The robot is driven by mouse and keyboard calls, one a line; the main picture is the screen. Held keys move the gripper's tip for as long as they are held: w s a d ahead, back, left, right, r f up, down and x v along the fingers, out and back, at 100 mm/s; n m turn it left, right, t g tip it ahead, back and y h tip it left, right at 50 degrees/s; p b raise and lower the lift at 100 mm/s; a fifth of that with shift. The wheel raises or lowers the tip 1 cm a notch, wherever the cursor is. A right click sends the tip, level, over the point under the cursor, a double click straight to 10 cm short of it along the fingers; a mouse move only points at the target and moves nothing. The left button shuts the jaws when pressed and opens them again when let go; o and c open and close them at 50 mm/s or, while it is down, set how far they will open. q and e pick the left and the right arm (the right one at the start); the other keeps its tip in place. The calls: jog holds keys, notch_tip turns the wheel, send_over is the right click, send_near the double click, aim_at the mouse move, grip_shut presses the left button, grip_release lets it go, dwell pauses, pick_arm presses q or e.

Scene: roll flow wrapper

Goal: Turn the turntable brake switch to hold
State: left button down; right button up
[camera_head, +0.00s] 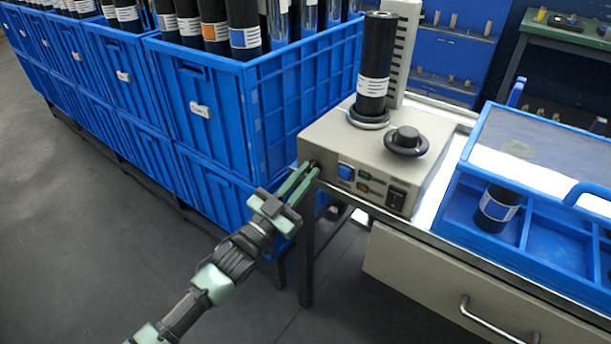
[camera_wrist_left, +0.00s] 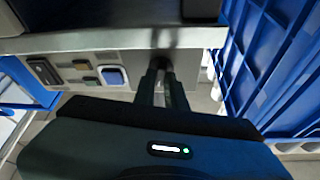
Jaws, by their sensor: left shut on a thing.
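The beige turntable unit (camera_head: 325,135) stands on the metal bench. Its front panel has a blue button (camera_head: 346,172), small green and orange buttons, and a black rocker switch (camera_head: 396,197). A small dark switch (camera_head: 314,163) sits at the panel's left end; I take it to be the brake switch. My left gripper (camera_head: 311,172) reaches up to this switch and is shut on it. In the left wrist view the fingertips (camera_wrist_left: 162,68) meet the panel beside the blue button (camera_wrist_left: 112,75). The fingers hide most of the switch, so its setting cannot be read. My right gripper is not in view.
A black roll (camera_head: 375,60) stands on the unit, beside a black knob (camera_head: 407,140). Blue crates (camera_head: 205,110) of rolls stand close left of my gripper. A blue compartment case (camera_head: 455,205) with a roll (camera_head: 497,208) is at right, above a drawer (camera_head: 440,285).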

pick_arm(q)
jog(key=shift+a+m+g+h+p, duration=0.1)
jog(key=shift+m+g+h, duration=0.2)
jog(key=shift+m, duration=0.5)
jog(key=shift+d+m+g+h+p, duration=0.15)
jog(key=shift+m+g, duration=0.3)
jog(key=shift+m, duration=0.35)
jog(key=shift+a+m+g+h+p, duration=0.15)
jog(key=shift+m+g+h, duration=0.15)
jog(key=shift+m, duration=0.5)
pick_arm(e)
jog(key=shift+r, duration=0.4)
pick_arm(q)
jog(key=shift+m, duration=0.3)
jog(key=c, duration=1.5)
grip_release()
jog(key=shift+o, duration=0.2)
jog(key=v, duration=0.7)
jog(key=shift+s+a+p, duration=0.2)
jog(key=shift+a+p, duration=0.1)
jog(key=shift+a, duration=0.05)
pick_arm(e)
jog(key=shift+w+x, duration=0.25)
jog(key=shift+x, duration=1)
pick_arm(q)
jog(key=shift+f, duration=0.1)
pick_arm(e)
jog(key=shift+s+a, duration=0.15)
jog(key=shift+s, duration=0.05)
